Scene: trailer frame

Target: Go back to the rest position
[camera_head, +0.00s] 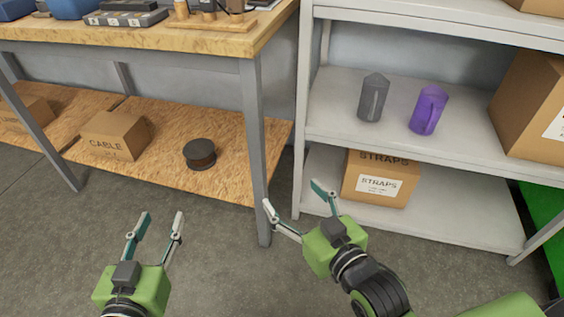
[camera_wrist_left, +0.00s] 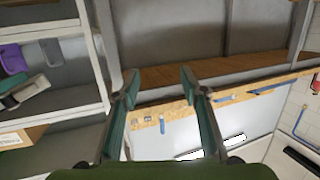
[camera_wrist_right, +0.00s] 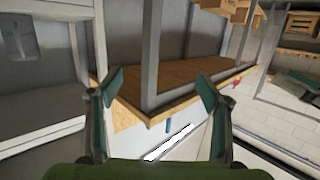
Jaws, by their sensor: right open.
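My left gripper (camera_head: 160,228) is low in the head view, in front of the workbench, with its fingers apart and nothing between them. Its two open fingers also show in the left wrist view (camera_wrist_left: 158,85). My right gripper (camera_head: 296,198) is further right, in front of the bench leg and the shelf. Its fingers are spread wide and hold nothing; the right wrist view (camera_wrist_right: 157,85) shows the same wide gap. Neither gripper appears to touch anything.
A workbench (camera_head: 200,37) with a lower shelf bearing a CABLE box (camera_head: 113,136) and a dark spool (camera_head: 200,154) is at left. A grey shelf unit (camera_head: 335,132) at right holds a grey pitcher (camera_head: 373,98), a purple pitcher (camera_head: 428,110) and a STRAPS box (camera_head: 381,180). Floor shows in front.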

